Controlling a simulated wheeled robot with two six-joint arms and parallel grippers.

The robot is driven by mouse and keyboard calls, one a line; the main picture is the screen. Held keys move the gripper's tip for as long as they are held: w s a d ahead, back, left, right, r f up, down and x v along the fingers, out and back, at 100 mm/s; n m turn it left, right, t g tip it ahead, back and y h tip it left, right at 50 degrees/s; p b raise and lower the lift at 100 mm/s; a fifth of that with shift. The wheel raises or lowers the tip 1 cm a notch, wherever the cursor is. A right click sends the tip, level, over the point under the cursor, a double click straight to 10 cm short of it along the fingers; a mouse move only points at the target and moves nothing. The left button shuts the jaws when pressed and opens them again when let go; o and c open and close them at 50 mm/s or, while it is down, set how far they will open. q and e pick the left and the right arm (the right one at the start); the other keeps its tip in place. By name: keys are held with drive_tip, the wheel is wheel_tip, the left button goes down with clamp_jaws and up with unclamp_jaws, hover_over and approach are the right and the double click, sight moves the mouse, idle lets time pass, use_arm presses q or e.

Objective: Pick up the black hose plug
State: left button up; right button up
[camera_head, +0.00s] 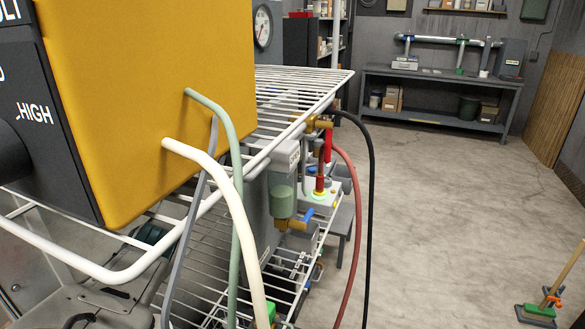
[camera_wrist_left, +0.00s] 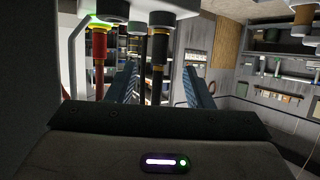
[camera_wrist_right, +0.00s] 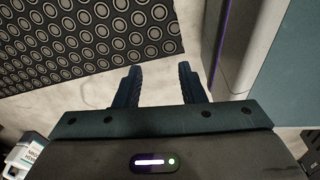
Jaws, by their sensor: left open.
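In the left wrist view, which looks upside down, a black hose plug (camera_wrist_left: 160,52) with brass-coloured bands stands in a grey socket. It appears in line between the fingers of my left gripper (camera_wrist_left: 161,84). The fingers are apart, and I see no contact with the plug; its exact depth is unclear. A red plug (camera_wrist_left: 99,46) is in a green-lit socket to its left; a red plug and green light ring also show in the head view (camera_head: 319,182). I cannot make out the black plug or either gripper in the head view. My right gripper (camera_wrist_right: 158,84) is open and empty above the floor.
A white wire rack (camera_head: 300,78) carries a yellow box (camera_head: 150,90) at the left. White, green, grey, red and black hoses hang around the rack. A workbench (camera_head: 440,78) stands at the back. The floor (camera_head: 450,200) to the right is mostly clear.

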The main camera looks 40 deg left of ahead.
sight(299, 172)
use_arm(q)
drive_tip(key=x, duration=0.4)
drive_tip(key=shift+w+d+p, duration=0.1)
drive_tip(key=shift+w+p, duration=0.05)
drive_tip(key=shift+p, duration=0.2)
drive_tip(key=x, duration=0.5)
drive_tip(key=shift+p, duration=0.35)
drive_tip(key=c, duration=0.4)
clamp_jaws()
use_arm(e)
drive_tip(key=s, duration=0.3)
drive_tip(key=shift+d+f, duration=0.15)
drive_tip(key=shift+f, duration=0.05)
